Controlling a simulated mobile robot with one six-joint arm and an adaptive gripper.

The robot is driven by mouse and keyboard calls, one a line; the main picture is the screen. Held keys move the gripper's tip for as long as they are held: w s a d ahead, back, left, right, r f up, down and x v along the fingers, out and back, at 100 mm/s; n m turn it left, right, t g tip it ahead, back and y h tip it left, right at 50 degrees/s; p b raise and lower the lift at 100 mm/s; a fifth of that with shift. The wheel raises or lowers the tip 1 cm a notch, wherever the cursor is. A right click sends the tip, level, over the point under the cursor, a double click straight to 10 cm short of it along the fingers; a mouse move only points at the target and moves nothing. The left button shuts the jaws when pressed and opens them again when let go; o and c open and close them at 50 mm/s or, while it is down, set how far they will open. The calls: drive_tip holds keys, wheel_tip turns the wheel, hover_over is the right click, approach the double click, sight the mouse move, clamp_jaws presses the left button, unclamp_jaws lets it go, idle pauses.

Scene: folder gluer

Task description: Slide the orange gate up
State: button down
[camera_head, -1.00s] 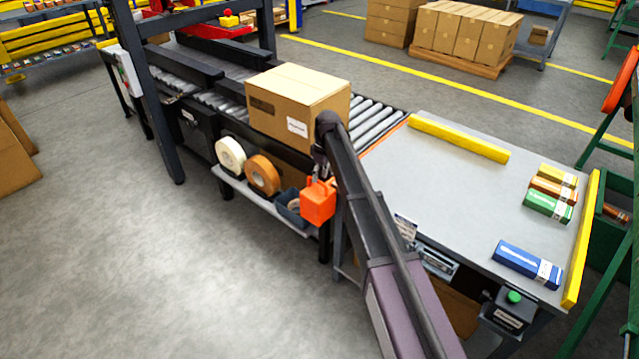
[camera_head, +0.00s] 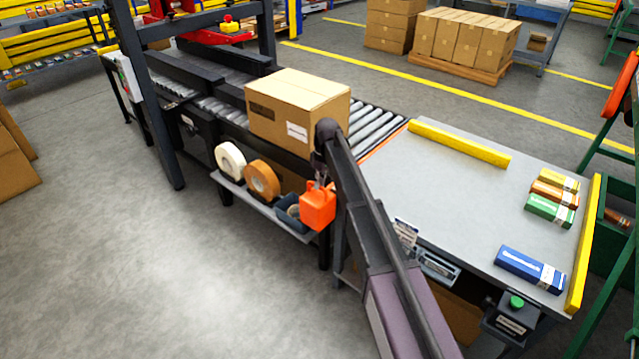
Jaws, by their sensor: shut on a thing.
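A thin orange strip (camera_head: 384,140), which looks like the top edge of the gate, runs across the end of the roller conveyor, beside the grey table. It barely stands above the rollers. An orange block (camera_head: 318,207), apparently the gate's handle, sticks out at the conveyor's near side. My gripper (camera_head: 320,184) points down at the top of this block and is shut on it. The fingertips are small and partly hidden by my arm, which comes in from the lower right. How the block joins the strip is hidden.
A cardboard carton (camera_head: 298,108) sits on the rollers (camera_head: 374,125) just behind my wrist. Tape rolls (camera_head: 262,180) and a blue-grey bin (camera_head: 290,212) are on a low shelf left of the block. The table (camera_head: 455,195) has small boxes at right and yellow rails.

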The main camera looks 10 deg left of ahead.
drive_tip(key=shift+r, duration=0.1)
wheel_tip(320, 180, up, 5)
drive_tip(key=p, duration=0.5)
drive_tip(key=shift+r, duration=0.1)
drive_tip(key=c, duration=0.6)
unclamp_jaws()
drive_tip(key=shift+c, duration=0.2)
